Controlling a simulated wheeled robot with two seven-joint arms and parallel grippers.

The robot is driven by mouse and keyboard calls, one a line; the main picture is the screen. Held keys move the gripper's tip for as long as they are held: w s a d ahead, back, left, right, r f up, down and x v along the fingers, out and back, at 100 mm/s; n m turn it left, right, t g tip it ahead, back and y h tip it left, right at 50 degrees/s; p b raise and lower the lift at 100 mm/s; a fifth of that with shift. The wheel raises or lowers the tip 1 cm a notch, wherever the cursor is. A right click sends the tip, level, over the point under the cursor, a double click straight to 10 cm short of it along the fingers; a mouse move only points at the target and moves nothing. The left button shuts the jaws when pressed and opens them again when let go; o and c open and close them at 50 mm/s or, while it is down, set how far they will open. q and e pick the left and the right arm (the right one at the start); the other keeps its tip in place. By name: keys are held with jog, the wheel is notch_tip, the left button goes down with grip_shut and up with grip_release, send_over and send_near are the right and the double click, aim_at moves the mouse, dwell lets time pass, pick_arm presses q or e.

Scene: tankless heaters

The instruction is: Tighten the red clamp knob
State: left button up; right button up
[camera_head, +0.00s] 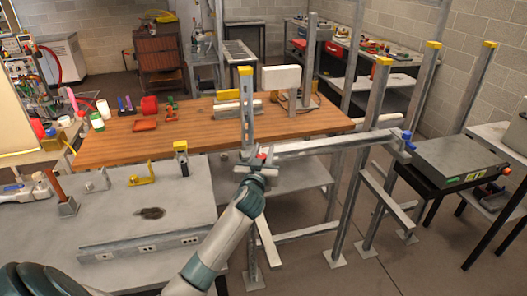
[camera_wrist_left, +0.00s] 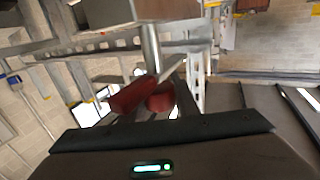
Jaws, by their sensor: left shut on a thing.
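The red clamp knob (camera_head: 262,155) is at the left end of a horizontal grey metal beam (camera_head: 318,147), by an upright post. My left gripper (camera_head: 257,164) reaches up to it from below and is shut on the knob. In the left wrist view the red knob (camera_wrist_left: 133,95) shows as two red lobes just beyond the dark gripper body, with a metal shaft (camera_wrist_left: 150,48) above it. The fingertips are hard to make out there. My right gripper is not in view.
A blue knob (camera_head: 407,136) is at the beam's right end. Upright posts with yellow caps (camera_head: 384,61) stand to the right. A wooden bench (camera_head: 190,135) is behind, and a grey table (camera_head: 120,205) with small yellow brackets is at the left. Floor shows at the lower right.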

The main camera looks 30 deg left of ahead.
pick_arm(q)
jog(key=shift+d+r+m+t+h+p, duration=0.15)
jog(key=shift+m+t+h+p, duration=0.1)
jog(key=shift+m+h+p, duration=0.4)
jog(key=shift+d+m+t+h+p, duration=0.1)
jog(key=shift+m+t+h, duration=0.25)
jog(key=shift+h, duration=0.6)
jog(key=shift+w+d+m+h+p, duration=0.15)
jog(key=shift+m+h+p, duration=0.15)
jog(key=shift+m+h, duration=0.6)
jog(key=m+h, duration=0.1)
jog(key=h, duration=0.2)
jog(key=d+m+h, duration=0.1)
jog(key=m+h, duration=0.1)
jog(key=h, duration=0.1)
jog(key=shift+d+m, duration=0.1)
jog(key=shift+m, duration=0.2)
jog(key=shift+s+d+m+g+h+b, duration=0.45)
jog(key=shift+m+g+h+b, duration=1.2)
jog(key=shift+m+g+h, duration=0.45)
jog(key=shift+s+d+m+g+h+b, duration=0.35)
jog(key=shift+d+m+g+h+b, duration=0.1)
jog(key=shift+m+g+h+b, duration=1.65)
jog(key=shift+s+d+m+g+h+b, duration=0.45)
jog(key=shift+m+g+h+b, duration=0.75)
jog(key=shift+m+g+h, duration=0.9)
jog(key=shift+n+h, duration=0.3)
jog(key=shift+n, duration=0.2)
